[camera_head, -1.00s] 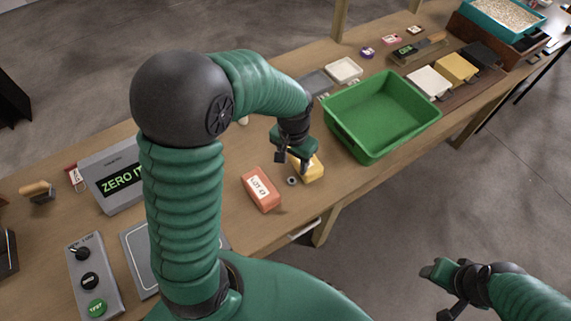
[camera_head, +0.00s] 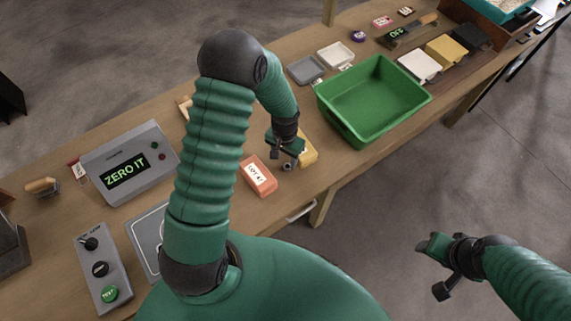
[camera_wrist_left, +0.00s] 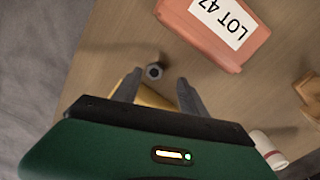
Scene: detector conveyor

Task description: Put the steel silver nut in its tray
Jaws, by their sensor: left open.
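The steel silver nut (camera_head: 288,166) is a small grey ring on the wooden table, between the orange LOT 47 block and a yellow block. In the left wrist view the nut (camera_wrist_left: 154,71) lies just beyond and between the fingertips. My left gripper (camera_head: 287,155) is open and empty, low over the table beside the nut; its fingers also show in the wrist view (camera_wrist_left: 158,86). A small grey tray (camera_head: 304,70) and a white tray (camera_head: 335,55) stand farther back; no readable label shows which is the nut's. My right gripper (camera_head: 438,266) hangs off the table.
The orange block (camera_head: 259,176) and yellow block (camera_head: 309,152) flank the nut closely. A large green bin (camera_head: 374,100) stands right of the small trays. A display box (camera_head: 128,162) and a button panel (camera_head: 102,270) stand left.

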